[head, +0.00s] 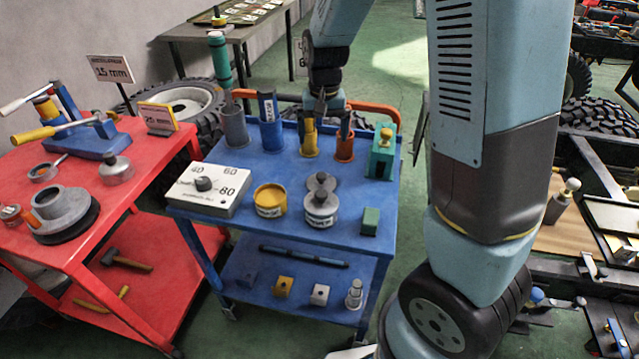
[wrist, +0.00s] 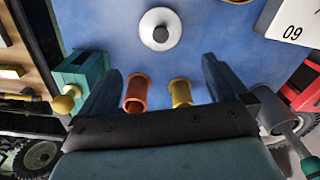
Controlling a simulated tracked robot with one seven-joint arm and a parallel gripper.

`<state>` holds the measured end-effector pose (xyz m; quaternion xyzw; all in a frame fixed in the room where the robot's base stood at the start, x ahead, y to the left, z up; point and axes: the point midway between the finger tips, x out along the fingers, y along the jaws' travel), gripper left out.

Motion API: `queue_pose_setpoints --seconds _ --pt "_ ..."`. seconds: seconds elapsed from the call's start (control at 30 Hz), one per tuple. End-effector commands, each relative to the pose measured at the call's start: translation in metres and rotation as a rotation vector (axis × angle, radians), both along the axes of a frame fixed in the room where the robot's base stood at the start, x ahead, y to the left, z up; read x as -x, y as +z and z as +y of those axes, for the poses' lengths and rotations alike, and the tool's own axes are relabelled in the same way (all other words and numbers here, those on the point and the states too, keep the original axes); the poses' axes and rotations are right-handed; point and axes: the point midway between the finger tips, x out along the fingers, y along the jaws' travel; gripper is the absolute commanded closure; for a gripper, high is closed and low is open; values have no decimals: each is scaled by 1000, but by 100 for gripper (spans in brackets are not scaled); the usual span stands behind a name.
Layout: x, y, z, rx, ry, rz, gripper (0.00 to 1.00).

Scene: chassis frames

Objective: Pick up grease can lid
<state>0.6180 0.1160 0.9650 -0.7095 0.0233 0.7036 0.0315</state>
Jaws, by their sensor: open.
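A flat round grey lid with a dark knob (head: 323,183) lies on the blue cart top, just behind a grey labelled can (head: 320,208). A round pale disc with a dark knob (wrist: 150,20), apparently this lid, is at the top middle of the wrist view. A yellow labelled can (head: 269,200) stands left of the grey can. My gripper (head: 333,118) is above the back of the cart, behind the lid and apart from it. In the wrist view its two fingers (wrist: 157,72) are spread with nothing held between them.
Yellow (head: 309,142) and orange (head: 344,148) cups stand near my gripper. A teal block device (head: 381,155), a green block (head: 370,221), grey and blue holders, and a white dial box (head: 208,188) surround the lid. A red cart (head: 160,150) stands left.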

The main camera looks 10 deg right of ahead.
Motion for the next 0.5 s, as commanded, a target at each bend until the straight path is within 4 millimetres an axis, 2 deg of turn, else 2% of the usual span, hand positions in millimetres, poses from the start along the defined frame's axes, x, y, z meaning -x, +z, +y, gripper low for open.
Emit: queue_pose_setpoints --seconds 0.23,0.5 --pt "-4 -22 5 13 -2 12 0" --pt "-3 -68 4 14 -3 14 0"
